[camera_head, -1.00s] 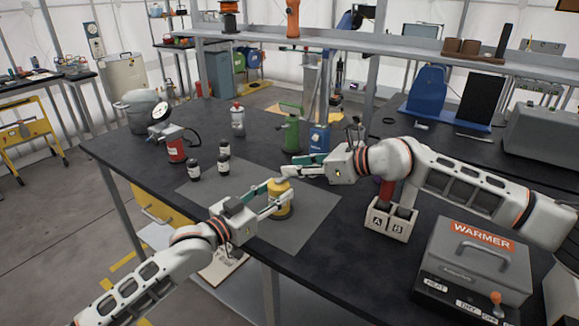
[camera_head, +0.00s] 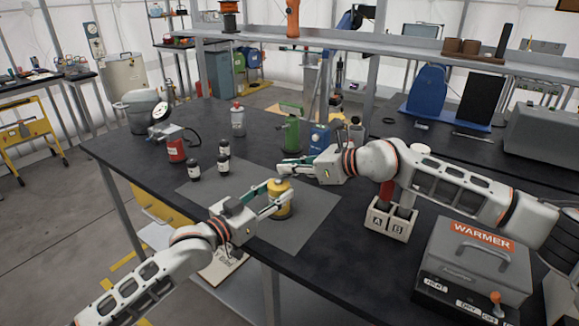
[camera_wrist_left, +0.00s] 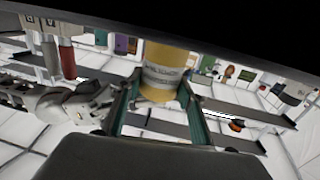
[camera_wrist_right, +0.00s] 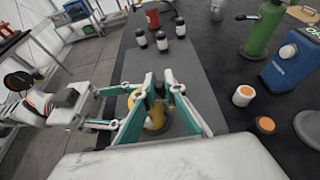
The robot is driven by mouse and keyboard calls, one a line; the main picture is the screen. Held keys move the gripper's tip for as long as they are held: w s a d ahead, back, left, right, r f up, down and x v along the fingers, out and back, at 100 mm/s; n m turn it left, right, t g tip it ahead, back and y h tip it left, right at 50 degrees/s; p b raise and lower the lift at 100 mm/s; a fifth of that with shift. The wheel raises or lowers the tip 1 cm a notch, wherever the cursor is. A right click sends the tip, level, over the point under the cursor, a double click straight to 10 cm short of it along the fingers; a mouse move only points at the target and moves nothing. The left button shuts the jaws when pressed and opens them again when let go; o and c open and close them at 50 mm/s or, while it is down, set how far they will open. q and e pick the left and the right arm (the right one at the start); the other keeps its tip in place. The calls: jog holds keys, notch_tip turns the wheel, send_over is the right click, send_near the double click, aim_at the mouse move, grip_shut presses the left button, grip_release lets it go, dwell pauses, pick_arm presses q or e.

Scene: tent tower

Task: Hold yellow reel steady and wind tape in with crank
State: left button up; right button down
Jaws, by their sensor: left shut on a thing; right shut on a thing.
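The yellow reel (camera_head: 283,207) stands upright on the grey mat, with a pale top. My left gripper (camera_head: 277,197) is shut around its side. In the left wrist view the reel's yellow body (camera_wrist_left: 166,52), with a pale label too blurred to read, sits between the teal fingers. My right gripper (camera_head: 284,168) is just above and behind the reel. In the right wrist view its fingertips (camera_wrist_right: 160,84) are close together on a small dark part, apparently the crank handle, over the reel (camera_wrist_right: 157,117). The crank is mostly hidden by the fingers. I cannot make out the tape.
The grey mat (camera_head: 310,217) has free room right of the reel. Several dark bottles (camera_head: 224,165) stand to the left. A green bottle (camera_head: 291,135) and a blue box (camera_head: 319,137) stand behind. A block marked A and B (camera_head: 390,222) and the warmer (camera_head: 477,262) are at right.

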jog(key=shift+s+d+f+m+t+h, duration=0.1)
jog(key=shift+s+f+m+t+h, duration=0.1)
jog(key=shift+m+t+h, duration=0.15)
jog(key=shift+s+m+t, duration=0.15)
jog(key=shift+m+t, duration=0.1)
jog(key=shift+s+m+t+h, duration=0.25)
jog(key=shift+m+t+h, duration=0.25)
jog(key=shift+m+h, duration=0.1)
jog(key=shift+d, duration=0.1)
jog(key=c, duration=2.1)
grip_release()
jog(key=shift+w+r, duration=0.1)
jog(key=shift+d+r, duration=0.1)
